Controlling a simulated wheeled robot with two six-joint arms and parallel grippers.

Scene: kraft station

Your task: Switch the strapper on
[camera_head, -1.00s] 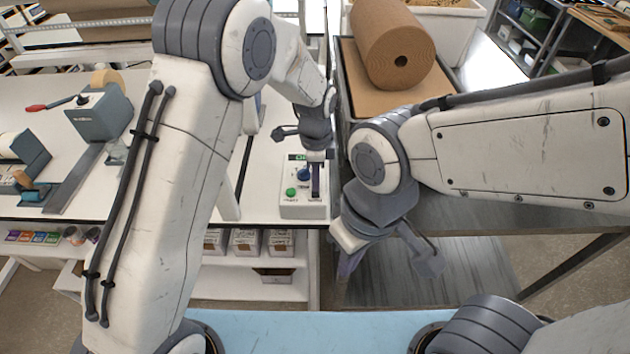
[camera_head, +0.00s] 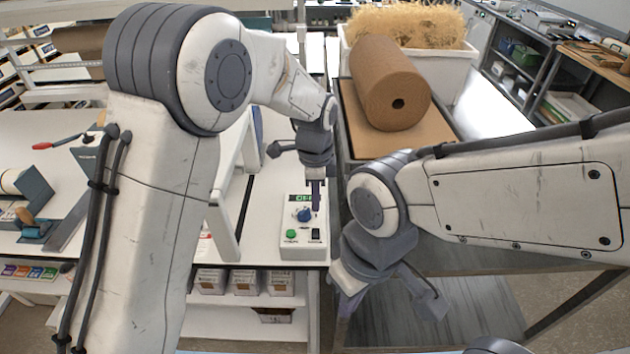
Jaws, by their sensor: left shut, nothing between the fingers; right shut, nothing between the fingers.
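A light control box (camera_head: 291,252) sits at the front right edge of the white table. It carries a green label (camera_head: 298,198) whose lettering I cannot read surely, a blue knob (camera_head: 304,215), a green button (camera_head: 290,234) and a black rocker switch (camera_head: 316,234). My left gripper (camera_head: 316,207) is shut and empty, pointing down over the right side of the box. Its tips show just above the switch in the picture; I cannot tell how far apart they are. My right gripper (camera_head: 347,303) is shut and empty, low and right of the box.
A brown paper roll (camera_head: 390,85) lies on a cardboard-topped surface at the back, before a white bin (camera_head: 447,74) of straw. A grey tape dispenser (camera_head: 88,155) stands left. Small boxes (camera_head: 244,283) sit on the shelf below the table.

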